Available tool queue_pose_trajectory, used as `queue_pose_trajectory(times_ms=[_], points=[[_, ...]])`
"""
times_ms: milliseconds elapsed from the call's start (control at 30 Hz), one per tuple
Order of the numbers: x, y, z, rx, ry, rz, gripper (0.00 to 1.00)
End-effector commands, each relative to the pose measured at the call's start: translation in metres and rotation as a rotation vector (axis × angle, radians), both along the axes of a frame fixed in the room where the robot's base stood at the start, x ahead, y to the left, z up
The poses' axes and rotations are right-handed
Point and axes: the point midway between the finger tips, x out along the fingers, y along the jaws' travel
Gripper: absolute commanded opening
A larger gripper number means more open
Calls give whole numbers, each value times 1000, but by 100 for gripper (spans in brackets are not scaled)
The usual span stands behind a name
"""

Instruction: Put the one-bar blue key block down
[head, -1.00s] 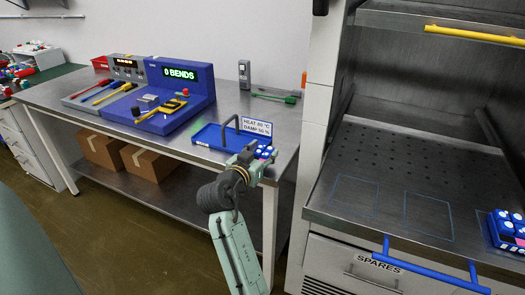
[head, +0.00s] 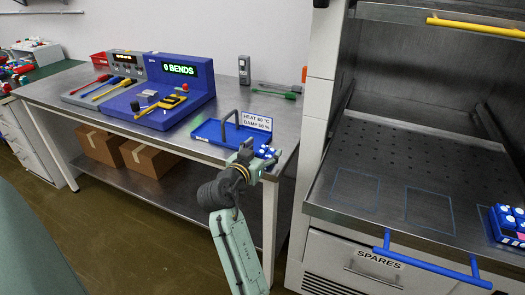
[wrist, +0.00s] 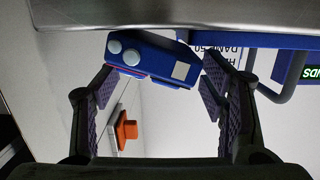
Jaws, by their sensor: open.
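The blue key block (head: 267,152) with round white keys is at the front right corner of the bench, by the right end of the blue tray (head: 205,137). In the wrist view the block (wrist: 155,60) shows two white round keys and a pale square; I cannot make out its bar mark. My gripper (wrist: 160,90) is open, with one finger on each side of the block and gaps showing. In the head view my gripper (head: 246,157) is just left of the block and partly covers the tray. I cannot tell whether the block rests on tray or bench.
A sign (head: 257,121) and the tray's dark handle (head: 230,125) stand close behind. A blue console (head: 180,95) with tools is to the left. At right, a metal shelf (head: 350,215) with a blue bar holds another blue key block (head: 509,225).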

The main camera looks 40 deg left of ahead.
Motion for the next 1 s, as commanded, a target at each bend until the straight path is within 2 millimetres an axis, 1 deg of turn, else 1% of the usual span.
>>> queue_pose_trajectory(times_ms=[167, 333, 367, 400, 700, 833, 1000], points=[[0, 0, 1, 0, 0, 0, 66], [-1, 0, 15, 1, -1, 0, 66], [-7, -1, 9, 1, -1, 2, 66], [-15, -2, 9, 1, -2, 3, 66], [-79, -18, 20, 3, -1, 3, 66], [-100, -23, 24, 0, -2, 2, 66], [-113, -27, 26, 0, -1, 0, 66]])
